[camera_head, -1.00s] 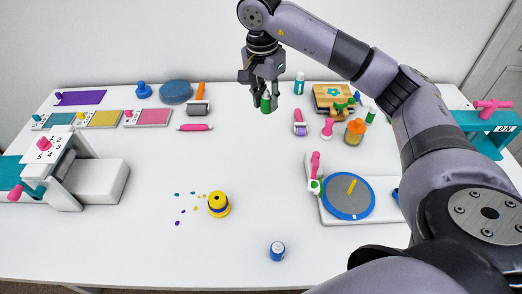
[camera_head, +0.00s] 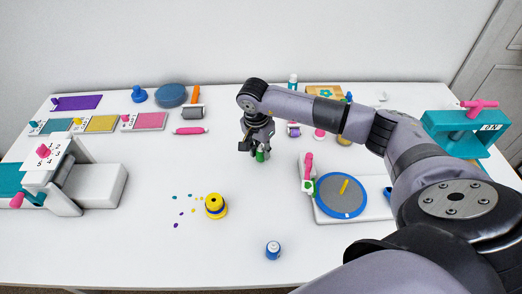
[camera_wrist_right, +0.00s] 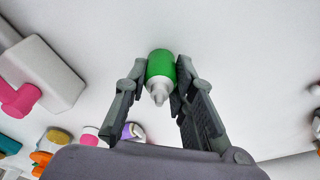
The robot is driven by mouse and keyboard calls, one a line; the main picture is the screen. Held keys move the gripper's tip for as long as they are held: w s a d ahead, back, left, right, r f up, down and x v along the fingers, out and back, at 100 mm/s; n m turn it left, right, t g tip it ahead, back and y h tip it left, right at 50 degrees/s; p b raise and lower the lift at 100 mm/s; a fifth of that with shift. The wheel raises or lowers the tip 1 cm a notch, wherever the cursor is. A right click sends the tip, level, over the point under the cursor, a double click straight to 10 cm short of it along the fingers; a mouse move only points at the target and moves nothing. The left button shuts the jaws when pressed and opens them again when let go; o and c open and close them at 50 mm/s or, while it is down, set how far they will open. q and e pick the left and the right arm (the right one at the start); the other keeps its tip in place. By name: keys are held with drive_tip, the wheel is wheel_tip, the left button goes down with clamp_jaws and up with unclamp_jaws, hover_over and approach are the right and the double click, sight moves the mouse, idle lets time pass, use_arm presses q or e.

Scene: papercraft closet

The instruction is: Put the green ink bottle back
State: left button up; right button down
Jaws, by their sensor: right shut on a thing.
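The green ink bottle (camera_head: 260,156) is in my right gripper (camera_head: 259,151), near the middle of the table in the head view. In the right wrist view the green bottle (camera_wrist_right: 160,66) with its white nozzle sits between both fingers of the right gripper (camera_wrist_right: 161,82), which are shut on it. I cannot tell whether its base touches the table. A blue ink bottle (camera_head: 273,250) stands alone near the table's front edge. My left gripper is not in view.
A yellow spool (camera_head: 215,206) with small coloured bits beside it stands left of centre. A round grey pad (camera_head: 341,195) on a white base stands right. The table's middle is clear.

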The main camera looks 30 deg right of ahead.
drive_tip(key=shift+f, duration=0.55)
drive_tip(key=shift+f, duration=0.15)
drive_tip(key=c, duration=1.3)
unclamp_jaws()
drive_tip(key=shift+c, duration=0.2)
drive_tip(key=shift+r, duration=0.2)
